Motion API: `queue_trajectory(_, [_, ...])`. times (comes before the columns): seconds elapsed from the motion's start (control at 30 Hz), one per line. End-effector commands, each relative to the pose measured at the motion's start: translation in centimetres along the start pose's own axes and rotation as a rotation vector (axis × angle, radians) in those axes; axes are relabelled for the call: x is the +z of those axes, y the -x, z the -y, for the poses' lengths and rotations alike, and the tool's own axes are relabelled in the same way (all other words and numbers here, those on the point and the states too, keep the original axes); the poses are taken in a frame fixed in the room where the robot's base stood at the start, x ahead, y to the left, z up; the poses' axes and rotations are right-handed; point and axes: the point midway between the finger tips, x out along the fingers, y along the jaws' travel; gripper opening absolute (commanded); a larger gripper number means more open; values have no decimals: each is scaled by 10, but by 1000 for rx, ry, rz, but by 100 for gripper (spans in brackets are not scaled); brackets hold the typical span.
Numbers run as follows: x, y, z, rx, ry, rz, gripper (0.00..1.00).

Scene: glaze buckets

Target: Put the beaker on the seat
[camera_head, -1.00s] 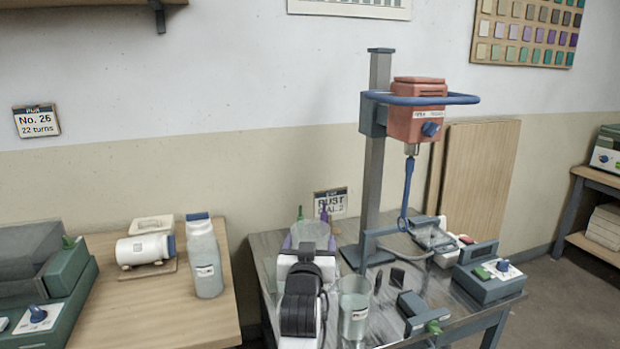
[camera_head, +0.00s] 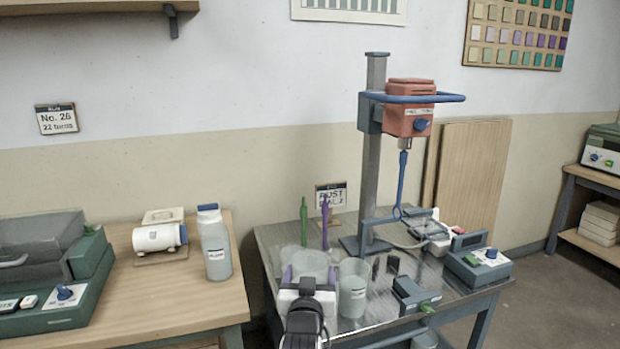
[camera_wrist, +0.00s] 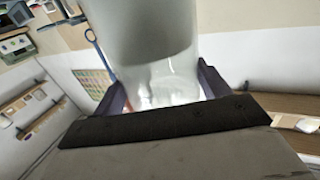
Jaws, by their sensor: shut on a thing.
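My gripper (camera_head: 308,278), with purple fingers, is shut on a clear, frosted-looking beaker (camera_head: 310,262) at the near left of the metal table. In the wrist view the beaker (camera_wrist: 150,45) stands between the fingers (camera_wrist: 162,92). Whether its base touches the table is hidden. A second beaker (camera_head: 353,290), labelled and holding pale content, stands just right of my gripper. The red mixer (camera_head: 408,122) on its column has a blue stirrer (camera_head: 403,185) hanging down over a blue-grey frame (camera_head: 385,222). I cannot tell for certain which part is the seat.
A control box (camera_head: 478,262) stands at the table's right, and a small clamp-like device (camera_head: 415,294) at the front. Two dark upright pieces (camera_head: 392,264) stand mid-table. Green (camera_head: 304,222) and purple tools stand behind the held beaker. A capped bottle (camera_head: 214,243) is on the wooden bench left.

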Motion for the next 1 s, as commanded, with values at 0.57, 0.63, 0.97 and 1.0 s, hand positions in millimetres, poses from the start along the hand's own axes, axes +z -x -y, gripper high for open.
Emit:
queue_trajectory(0.57, [233,64,-4,-39,1,6,4])
queue_trajectory(0.63, [266,72,-6,-42,0,3,4])
queue_trajectory(0.97, [363,98,-5,-65,-2,-6,4])
queue_trajectory(1.0, [371,100,-4,-68,-1,-7,4])
